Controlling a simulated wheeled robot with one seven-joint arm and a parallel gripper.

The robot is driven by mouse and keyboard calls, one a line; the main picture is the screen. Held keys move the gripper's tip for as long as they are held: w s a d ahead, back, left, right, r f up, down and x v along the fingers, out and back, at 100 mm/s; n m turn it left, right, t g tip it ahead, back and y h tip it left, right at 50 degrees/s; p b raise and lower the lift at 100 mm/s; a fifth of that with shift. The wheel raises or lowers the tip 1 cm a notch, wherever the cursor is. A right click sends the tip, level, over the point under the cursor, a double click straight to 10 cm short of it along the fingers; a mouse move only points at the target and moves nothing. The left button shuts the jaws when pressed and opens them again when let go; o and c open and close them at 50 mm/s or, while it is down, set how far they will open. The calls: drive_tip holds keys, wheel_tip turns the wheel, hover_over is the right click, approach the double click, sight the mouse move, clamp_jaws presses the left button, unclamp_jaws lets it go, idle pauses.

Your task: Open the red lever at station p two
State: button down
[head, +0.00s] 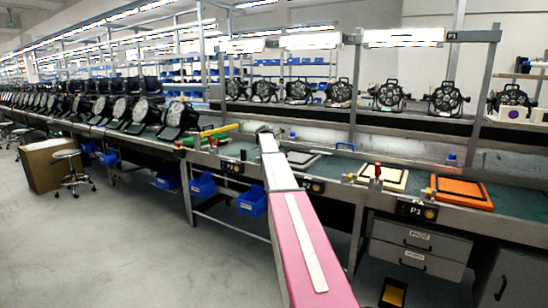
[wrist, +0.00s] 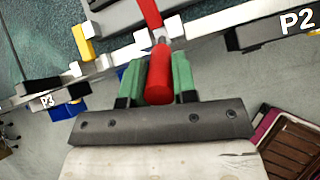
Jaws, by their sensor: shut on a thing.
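In the wrist view the red lever (wrist: 159,78) stands between the two green fingers of my gripper (wrist: 157,68). The fingers are shut on its thick red handle, one on each side. A metal joint shows just beyond the handle at the bench's front rail, and a narrower red part (wrist: 150,13) lies past it. The P2 label (wrist: 298,21) is on a dark plate to the right of the lever. In the head view the P2 plate (head: 313,186) shows just right of my arm. My arm hides the lever and the fingers there.
In the head view another red lever (head: 378,172) stands by the P1 plate (head: 416,209). Blue bins (head: 252,203) hang below the bench; open floor lies in front.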

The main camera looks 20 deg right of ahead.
drive_tip(key=shift+w+d+r+g+y, duration=0.5)
drive_tip(key=shift+w+d+g+y, duration=0.3)
drive_tip(key=shift+y, duration=0.3)
drive_tip(key=shift+s+d, duration=0.1)
drive_tip(key=c, duration=0.9)
unclamp_jaws()
drive_tip(key=v, duration=1)
drive_tip(key=shift+r, duration=0.4)
